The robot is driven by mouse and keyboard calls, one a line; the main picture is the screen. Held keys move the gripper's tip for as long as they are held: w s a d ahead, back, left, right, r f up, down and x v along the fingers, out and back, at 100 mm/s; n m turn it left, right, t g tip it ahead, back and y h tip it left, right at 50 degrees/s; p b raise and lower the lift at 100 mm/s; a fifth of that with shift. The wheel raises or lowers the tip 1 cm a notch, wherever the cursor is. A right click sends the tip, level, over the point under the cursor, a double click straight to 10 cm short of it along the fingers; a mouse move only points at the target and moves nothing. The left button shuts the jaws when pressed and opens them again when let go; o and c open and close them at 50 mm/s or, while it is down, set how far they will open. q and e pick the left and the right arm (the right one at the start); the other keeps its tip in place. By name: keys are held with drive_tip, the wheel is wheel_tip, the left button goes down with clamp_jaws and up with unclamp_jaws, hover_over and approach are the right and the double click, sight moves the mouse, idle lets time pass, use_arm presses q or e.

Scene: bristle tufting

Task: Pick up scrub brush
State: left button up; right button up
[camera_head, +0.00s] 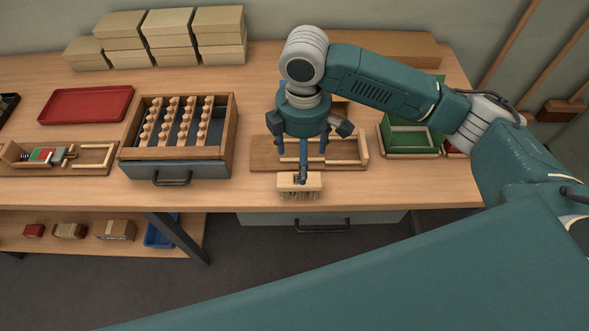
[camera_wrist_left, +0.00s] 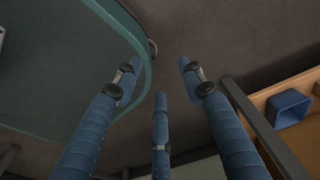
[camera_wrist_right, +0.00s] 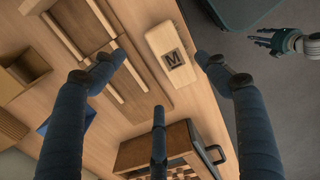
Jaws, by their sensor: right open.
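The scrub brush (camera_head: 312,181) is a pale wooden block with bristles below it, at the front edge of the workbench. In the right wrist view its top (camera_wrist_right: 160,41) carries a dark square with an M. My right gripper (camera_head: 303,163) hangs over the brush with its fingers pointing down. One finger hides part of the block in the head view. In the right wrist view the fingers are spread open, with the block beyond and between two fingertips; I see no grip on it. My left gripper (camera_wrist_left: 160,76) is open and empty, away from the bench top.
A wooden board with a framed tray (camera_head: 264,154) lies right behind the brush. A wooden rack with pegs (camera_head: 175,152) stands to the left, a green bin (camera_head: 410,138) to the right. Stacked boxes (camera_head: 170,28) line the back. A blue bin (camera_wrist_left: 290,108) sits on the lower shelf.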

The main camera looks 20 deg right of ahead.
drive_tip(key=f, duration=0.2)
drive_tip(key=s+f, duration=0.1)
drive_tip(key=f, duration=0.1)
drive_tip(key=shift+s+a, duration=0.1)
drive_tip(key=f, duration=0.3)
drive_tip(key=f+p, duration=0.1)
drive_tip(key=shift+a+f, duration=0.15)
drive_tip(key=shift+a, duration=0.15)
drive_tip(key=shift+f, duration=0.45)
drive_tip(key=c, duration=1.3)
drive_tip(key=shift+c, duration=0.3)
drive_tip(key=shift+w+r, duration=0.2)
drive_tip(key=shift+r, duration=0.15)
use_arm(q)
drive_tip(key=shift+g, duration=0.4)
drive_tip(key=s, duration=0.6)
drive_tip(key=shift+a+b, duration=0.3)
drive_tip(key=shift+b, duration=0.05)
use_arm(e)
wheel_tip(320, 180, up, 19)
drive_tip(key=shift+r, duration=0.2)
